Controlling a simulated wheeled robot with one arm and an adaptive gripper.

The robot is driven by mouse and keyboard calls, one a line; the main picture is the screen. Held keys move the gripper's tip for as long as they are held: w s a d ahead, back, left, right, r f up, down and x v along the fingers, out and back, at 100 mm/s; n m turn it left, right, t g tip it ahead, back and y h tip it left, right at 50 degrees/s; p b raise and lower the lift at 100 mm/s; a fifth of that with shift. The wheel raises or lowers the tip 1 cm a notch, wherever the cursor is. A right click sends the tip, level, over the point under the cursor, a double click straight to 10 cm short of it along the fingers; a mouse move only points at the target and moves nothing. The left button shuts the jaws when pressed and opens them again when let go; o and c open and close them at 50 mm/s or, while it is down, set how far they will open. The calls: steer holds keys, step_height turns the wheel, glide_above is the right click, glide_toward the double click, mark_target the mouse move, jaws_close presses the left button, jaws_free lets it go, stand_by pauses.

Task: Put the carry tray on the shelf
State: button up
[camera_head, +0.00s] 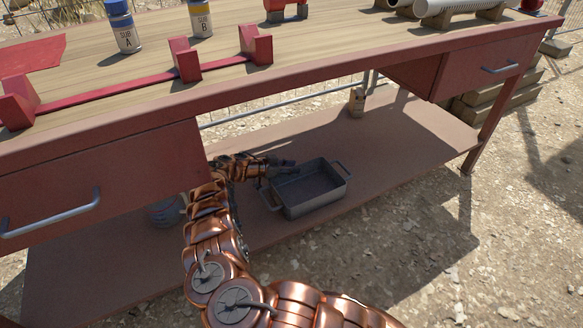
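The carry tray (318,203) is a grey, open rectangular metal box with a handle at its left and right ends. It rests upright on the lower shelf (400,140) of the red workbench, near the shelf's front edge, and looks empty. My copper arm reaches under the bench top from the bottom of the picture. My gripper (285,164) is dark and small in the shade, at the tray's back left side. Its fingers point right, near the back rim. I cannot tell whether it touches the tray or how far its fingers are apart.
The bench top overhangs the shelf, with drawers at left (100,185) and right (475,68). A small tan object (356,102) stands at the shelf's back and a roundish object (166,211) left of my arm. The shelf right of the tray is clear. Bottles and red brackets stand on top.

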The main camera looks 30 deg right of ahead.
steer(key=shift+r, duration=0.1)
steer(key=p+v, duration=0.3)
steer(key=v, duration=0.9)
steer(key=shift+p, duration=0.35)
